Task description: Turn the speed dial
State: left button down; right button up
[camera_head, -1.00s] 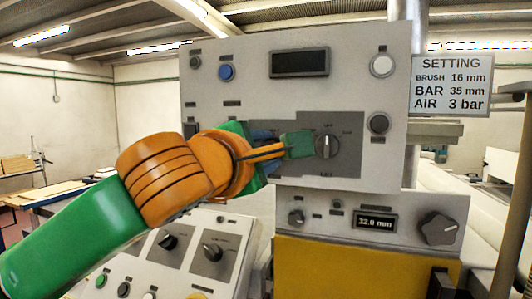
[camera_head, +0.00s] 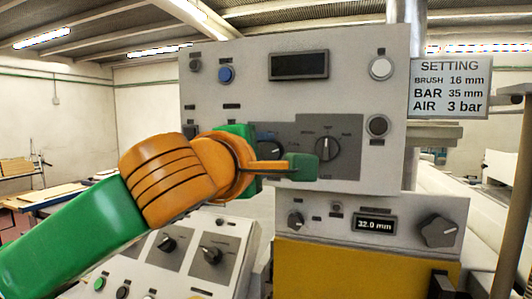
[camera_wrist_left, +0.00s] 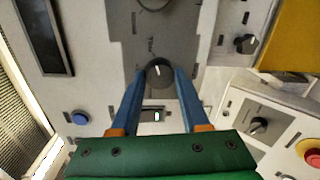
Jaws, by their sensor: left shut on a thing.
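My left gripper (camera_head: 292,163) reaches across the dark grey plate (camera_head: 345,120) on the upright control panel. In the left wrist view its two blue fingers (camera_wrist_left: 160,80) are shut on the sides of a round dark dial (camera_wrist_left: 159,71) with a short white mark. In the head view this is the left dial (camera_head: 268,148) of the plate, partly hidden by the gripper. A second dial (camera_head: 327,148) stands clear to its right, its pointer roughly upright. Labels are too small to read, so I cannot tell which one is marked speed. My right gripper is not in view.
A blue button (camera_head: 226,74) and a dark display (camera_head: 299,65) sit above. A lower unit carries a 32.0 mm readout (camera_head: 375,224) and a large knob (camera_head: 438,230). A sloped console (camera_head: 190,258) with more knobs lies below my arm. A setting sign (camera_head: 450,86) hangs right.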

pick_arm(q)
jog(key=shift+c, duration=2)
grip_release()
jog(key=shift+s+a+f+b, duration=0.1)
jog(key=shift+s+b, duration=0.15)
jog(key=shift+b, duration=0.15)
jog(key=b+v, duration=0.3)
jog(key=v, duration=0.3)
jog(key=shift+s, duration=0.2)
jog(key=shift+a, duration=0.1)
